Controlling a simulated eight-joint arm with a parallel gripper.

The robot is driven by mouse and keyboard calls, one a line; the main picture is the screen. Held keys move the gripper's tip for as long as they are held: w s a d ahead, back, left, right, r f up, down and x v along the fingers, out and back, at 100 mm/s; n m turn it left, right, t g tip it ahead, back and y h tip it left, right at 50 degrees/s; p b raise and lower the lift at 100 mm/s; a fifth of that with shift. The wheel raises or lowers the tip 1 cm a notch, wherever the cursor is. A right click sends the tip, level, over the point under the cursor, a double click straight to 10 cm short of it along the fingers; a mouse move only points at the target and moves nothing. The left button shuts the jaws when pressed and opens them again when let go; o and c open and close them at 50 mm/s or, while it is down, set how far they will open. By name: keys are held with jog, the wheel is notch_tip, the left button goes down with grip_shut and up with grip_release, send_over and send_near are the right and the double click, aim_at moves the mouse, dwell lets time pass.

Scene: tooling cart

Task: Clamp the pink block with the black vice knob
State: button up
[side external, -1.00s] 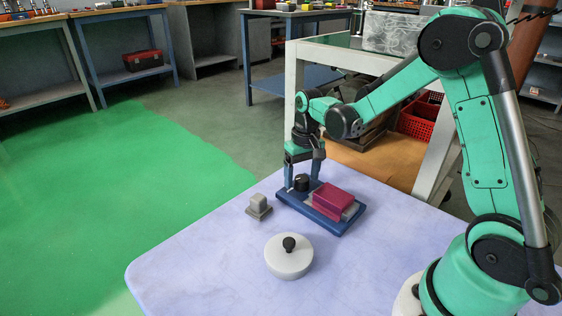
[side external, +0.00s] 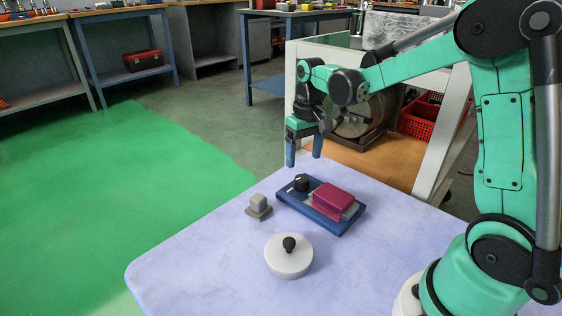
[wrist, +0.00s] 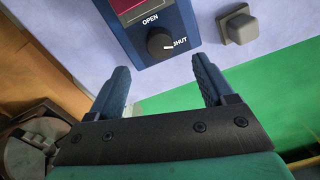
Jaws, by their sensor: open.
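The blue vice (side external: 345,228) lies on the table with the pink block (side external: 333,196) on its grey part. The black knob (side external: 301,182) stands at the vice's far end. In the wrist view, the knob (wrist: 160,43) has a white pointer line directed at the SHUT label, away from OPEN. A strip of the pink block (wrist: 122,4) shows at the top edge there. My gripper (side external: 303,162) is open and empty, above the knob and apart from it. In the wrist view, its two fingers (wrist: 161,66) are spread wide. Whether the jaws touch the block cannot be told.
A grey square-based piece (side external: 258,206) stands left of the vice. A round white lidded thing with a black knob (side external: 289,256) stands in front. The table's (side external: 200,275) front left is clear. A white-framed bench (side external: 430,170) stands behind.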

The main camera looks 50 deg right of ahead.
aim_at(302, 177)
jog(key=n, duration=0.4)
jog(key=shift+w+f+n, duration=0.1)
jog(key=shift+f+n, duration=0.25)
jog(key=shift+n, duration=0.05)
jog(key=shift+f, duration=0.3)
jog(key=shift+a+f, duration=0.15)
jog(key=shift+f, duration=2.3)
grip_shut()
jog(key=shift+m, duration=0.6)
grip_release()
